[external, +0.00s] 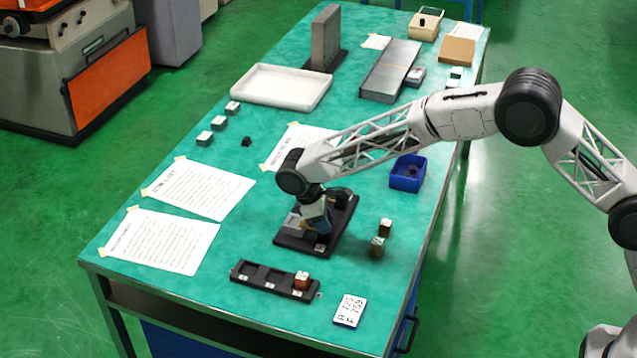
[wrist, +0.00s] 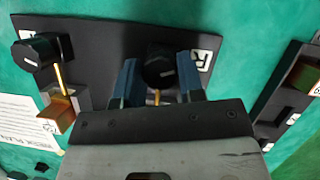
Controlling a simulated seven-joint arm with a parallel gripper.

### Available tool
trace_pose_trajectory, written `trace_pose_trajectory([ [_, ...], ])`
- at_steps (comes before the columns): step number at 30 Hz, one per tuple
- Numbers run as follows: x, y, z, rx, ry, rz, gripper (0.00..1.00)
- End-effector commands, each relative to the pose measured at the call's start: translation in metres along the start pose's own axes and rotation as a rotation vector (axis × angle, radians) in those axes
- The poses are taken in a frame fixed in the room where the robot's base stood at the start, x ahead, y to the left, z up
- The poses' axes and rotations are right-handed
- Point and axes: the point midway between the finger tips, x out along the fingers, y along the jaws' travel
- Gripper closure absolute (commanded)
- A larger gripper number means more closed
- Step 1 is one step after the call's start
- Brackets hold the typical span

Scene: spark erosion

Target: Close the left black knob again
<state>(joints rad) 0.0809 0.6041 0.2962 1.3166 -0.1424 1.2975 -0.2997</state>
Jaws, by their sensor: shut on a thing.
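A black base plate (external: 334,232) lies on the green table and carries two black knobs. In the wrist view, my gripper's blue fingers (wrist: 160,82) are shut on this black knob (wrist: 160,62), one finger on each side.
A black rack (external: 262,275) with a brown block (external: 302,280) stands near the front edge. Two small blocks (external: 378,245) stand right of the plate, and a blue bin (external: 407,174) behind. Paper sheets (external: 160,240) lie left.

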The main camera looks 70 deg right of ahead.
Motion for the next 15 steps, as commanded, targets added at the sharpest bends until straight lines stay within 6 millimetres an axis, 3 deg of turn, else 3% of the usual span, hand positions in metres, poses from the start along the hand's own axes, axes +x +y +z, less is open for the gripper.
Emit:
trace_pose_trajectory([
  [15,-0.0009,0.0017,0.0002,0.448,0.002,-0.186,0.88],
])
